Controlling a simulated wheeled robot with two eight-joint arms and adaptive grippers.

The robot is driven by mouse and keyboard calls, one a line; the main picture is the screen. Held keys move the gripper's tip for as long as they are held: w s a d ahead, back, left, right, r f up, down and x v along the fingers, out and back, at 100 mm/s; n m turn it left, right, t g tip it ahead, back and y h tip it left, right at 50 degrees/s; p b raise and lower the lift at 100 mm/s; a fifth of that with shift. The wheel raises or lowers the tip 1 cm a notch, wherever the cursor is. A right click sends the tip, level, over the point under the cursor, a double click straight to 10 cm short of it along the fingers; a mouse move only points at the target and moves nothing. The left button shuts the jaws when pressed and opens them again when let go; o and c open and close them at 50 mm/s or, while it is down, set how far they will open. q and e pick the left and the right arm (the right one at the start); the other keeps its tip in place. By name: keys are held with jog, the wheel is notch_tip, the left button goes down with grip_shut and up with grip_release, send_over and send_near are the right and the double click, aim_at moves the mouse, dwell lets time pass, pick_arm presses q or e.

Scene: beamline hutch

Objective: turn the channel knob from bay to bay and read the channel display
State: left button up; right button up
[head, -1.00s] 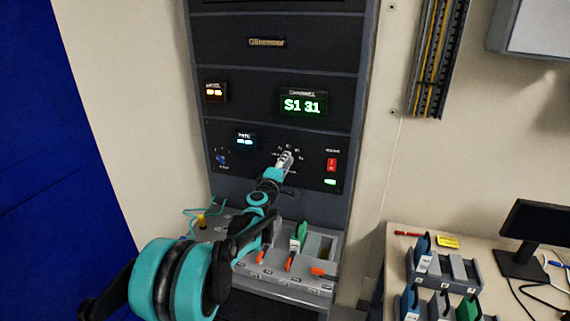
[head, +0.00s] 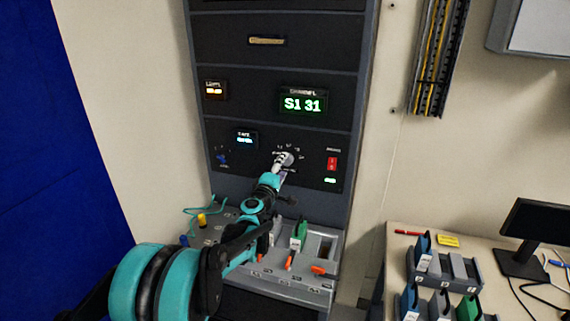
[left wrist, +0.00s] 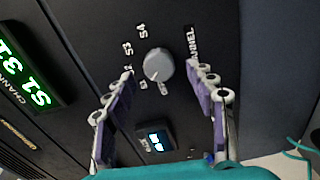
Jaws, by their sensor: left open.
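The channel knob (left wrist: 158,65) is a round grey dial on the dark rack panel, with labels such as S3 and S4 around it in the left wrist view. My left gripper (left wrist: 161,72) is open, with its purple-padded fingers on either side of the knob and a gap to each side. In the head view my left gripper (head: 283,162) hides most of the knob. I cannot tell if a finger touches the panel. The channel display (head: 303,102) reads S1 31 in green; it also shows in the left wrist view (left wrist: 24,75). My right gripper is not in view.
A red switch (head: 332,163) and a small blue-lit display (head: 245,139) flank the knob. Below, a grey shelf (head: 290,282) holds slotted parts with orange levers. A table (head: 395,260) with a rack of modules and a monitor (head: 537,232) stands at right.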

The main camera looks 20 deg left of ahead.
pick_arm(q)
jog(key=s, duration=0.8)
jog(key=shift+s, duration=0.25)
jog(key=shift+a, duration=0.15)
jog(key=s+d+f+m+g+h, duration=0.1)
jog(key=s+d+m+g+h, duration=0.35)
jog(key=s+d+m, duration=0.85)
jog(key=s+a+f+m+g+y, duration=0.1)
jog(key=s+a+f+g+y, duration=0.1)
jog(key=s+f, duration=0.4)
jog(key=s+a+f+m+g+y, duration=0.2)
jog(key=s+f, duration=0.4)
jog(key=s, duration=1.1)
jog(key=shift+a+f+m+g+y, duration=0.35)
jog(key=shift+a+g+y, duration=0.2)
jog(key=shift+a+g, duration=0.65)
